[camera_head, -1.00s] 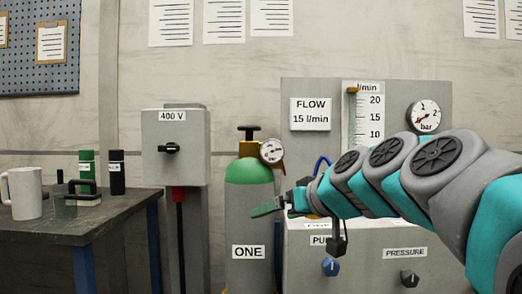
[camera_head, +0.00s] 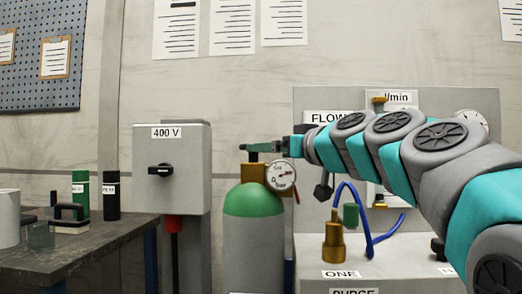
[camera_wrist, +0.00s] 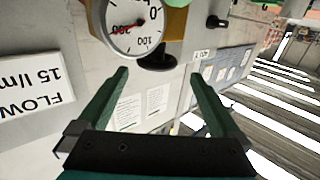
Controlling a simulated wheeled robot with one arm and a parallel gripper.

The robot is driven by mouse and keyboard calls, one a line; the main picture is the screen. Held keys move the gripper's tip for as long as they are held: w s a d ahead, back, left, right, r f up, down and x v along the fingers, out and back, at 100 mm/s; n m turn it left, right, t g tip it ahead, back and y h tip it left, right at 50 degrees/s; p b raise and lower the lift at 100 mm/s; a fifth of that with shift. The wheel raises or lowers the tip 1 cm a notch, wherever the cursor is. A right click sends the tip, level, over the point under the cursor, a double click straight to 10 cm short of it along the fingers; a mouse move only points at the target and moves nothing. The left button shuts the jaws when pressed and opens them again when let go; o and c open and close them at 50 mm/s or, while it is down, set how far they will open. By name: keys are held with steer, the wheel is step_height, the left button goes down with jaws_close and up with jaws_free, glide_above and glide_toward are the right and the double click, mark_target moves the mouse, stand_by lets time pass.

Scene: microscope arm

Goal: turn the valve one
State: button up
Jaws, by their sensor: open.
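The gas cylinder (camera_head: 253,235) is grey with a green shoulder and stands upright left of the panel. A brass valve body (camera_head: 252,174) with a round bar gauge (camera_head: 281,174) tops it. My gripper (camera_head: 262,147) is at the height of the valve's top and largely hides the black handwheel there. In the wrist view, the open green fingers of my gripper (camera_wrist: 158,76) are empty. The black handwheel (camera_wrist: 157,58) shows ahead, in the gap between them, apart from both. The gauge (camera_wrist: 133,25) and brass body (camera_wrist: 177,18) are just beyond.
A 400 V switch box (camera_head: 172,167) is on the wall to the left. On the right, a grey panel box carries a ONE label (camera_head: 341,274), a brass fitting (camera_head: 334,243) and a blue hose (camera_head: 368,225).

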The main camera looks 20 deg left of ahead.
steer(key=p+x, duration=0.2)
steer(key=x, duration=0.6)
steer(key=shift+w, duration=0.3)
steer(key=c, duration=1.1)
